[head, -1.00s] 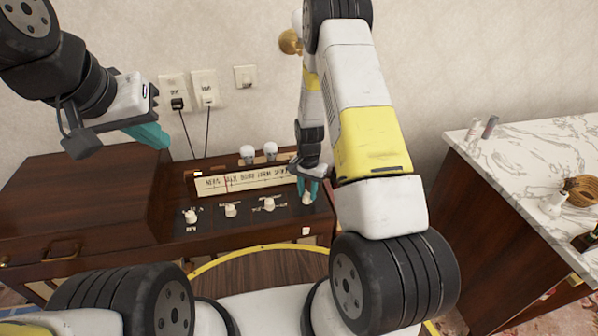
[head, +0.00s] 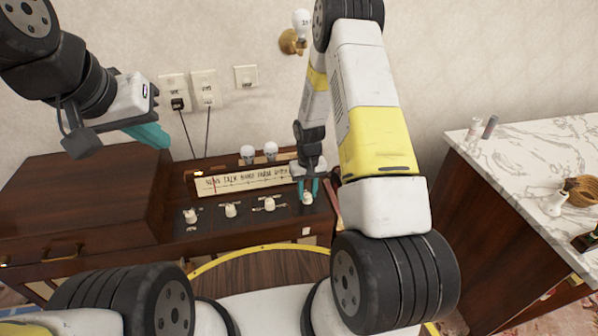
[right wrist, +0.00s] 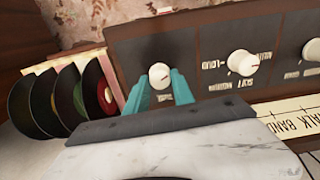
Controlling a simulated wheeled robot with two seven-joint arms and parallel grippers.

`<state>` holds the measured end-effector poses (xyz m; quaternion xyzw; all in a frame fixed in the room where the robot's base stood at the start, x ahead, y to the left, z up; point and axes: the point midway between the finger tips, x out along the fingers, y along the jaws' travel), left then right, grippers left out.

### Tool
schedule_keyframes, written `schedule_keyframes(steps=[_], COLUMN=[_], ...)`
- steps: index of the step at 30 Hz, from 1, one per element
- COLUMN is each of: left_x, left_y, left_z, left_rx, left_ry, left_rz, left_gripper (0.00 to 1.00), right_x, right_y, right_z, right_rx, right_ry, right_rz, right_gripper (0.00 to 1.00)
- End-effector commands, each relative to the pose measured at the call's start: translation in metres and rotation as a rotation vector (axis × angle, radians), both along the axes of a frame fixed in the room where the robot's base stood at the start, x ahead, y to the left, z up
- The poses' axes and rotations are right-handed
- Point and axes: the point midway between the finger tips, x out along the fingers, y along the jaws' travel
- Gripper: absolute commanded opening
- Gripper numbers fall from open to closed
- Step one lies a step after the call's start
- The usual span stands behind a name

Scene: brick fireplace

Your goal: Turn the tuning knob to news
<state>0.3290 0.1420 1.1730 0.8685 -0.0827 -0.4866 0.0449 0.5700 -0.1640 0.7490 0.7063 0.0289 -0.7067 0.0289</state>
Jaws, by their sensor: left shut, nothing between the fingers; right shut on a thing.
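The tuning knob (head: 308,198) is the rightmost white knob on the radio's dark front panel. My right gripper (head: 308,188) is shut on it, with one teal finger on each side. The right wrist view shows the round white knob (right wrist: 159,75) between the fingertips, its label partly hidden. The cream dial strip (head: 245,182) carries station words; the left one reads like NEWS. A thin red needle (head: 214,186) appears to stand at that left word. My left gripper (head: 150,134) is shut and empty, in the air above the wooden cabinet at left.
Other white knobs (head: 231,210) stand left of the gripped one. Two bulbs (head: 259,153) stand behind the dial. Several records (right wrist: 62,98) stand beside the panel in the wrist view. A marble counter (head: 530,150) is at right. A wooden cabinet (head: 85,195) is at left.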

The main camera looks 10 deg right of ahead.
Motion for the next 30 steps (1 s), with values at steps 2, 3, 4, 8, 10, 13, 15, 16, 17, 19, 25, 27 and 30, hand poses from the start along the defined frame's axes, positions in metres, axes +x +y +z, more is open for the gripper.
schedule_keyframes(steps=[2,3,4,8,10,13,15,16,17,19,25,27,30], left_x=[0.0,0.0,0.0,0.0,0.0,0.0,0.0,0.0,0.0,0.0,0.0,0.0,0.0], left_y=[0.0,0.0,0.0,0.0,0.0,0.0,0.0,0.0,0.0,0.0,0.0,0.0,0.0], left_z=[0.0,0.0,0.0,0.0,0.0,0.0,0.0,0.0,0.0,0.0,0.0,0.0,0.0], left_rx=[0.0,0.0,0.0,0.0,0.0,0.0,0.0,0.0,0.0,0.0,0.0,0.0,0.0], left_ry=[0.0,0.0,0.0,0.0,0.0,0.0,0.0,0.0,0.0,0.0,0.0,0.0,0.0], left_rz=[0.0,0.0,0.0,0.0,0.0,0.0,0.0,0.0,0.0,0.0,0.0,0.0,0.0], left_gripper=[0.0,0.0,0.0,0.0,0.0,0.0,0.0,0.0,0.0,0.0,0.0,0.0,0.0], right_x=[0.0006,0.0006,0.0006,0.0006,0.0006,0.0006,0.0007,0.0007,0.0007,0.0007,0.0004,0.0003,0.0004], right_y=[-0.0001,-0.0001,-0.0001,-0.0001,-0.0001,-0.0001,0.0,0.0,0.0,0.0,0.0,0.0,-0.0001], right_z=[0.0005,0.0005,0.0006,0.0006,0.0006,0.0006,0.0006,0.0006,0.0006,0.0006,0.0003,0.0002,0.0016], right_rx=[0.0,0.0,0.0,0.0,0.0,0.0,0.0,0.0,0.0,0.0,0.0,0.0,0.0], right_ry=[-0.001,-0.001,-0.001,-0.001,-0.001,-0.002,-0.002,-0.002,-0.002,-0.002,-0.001,-0.001,-0.001], right_rz=[0.014,0.018,0.021,0.028,0.029,0.028,0.028,0.028,0.028,0.027,0.027,0.027,0.027], right_gripper=[0.0,0.0,0.0,0.0,0.0,0.0,0.0,0.0,0.0,0.43,0.51,0.51,0.51])
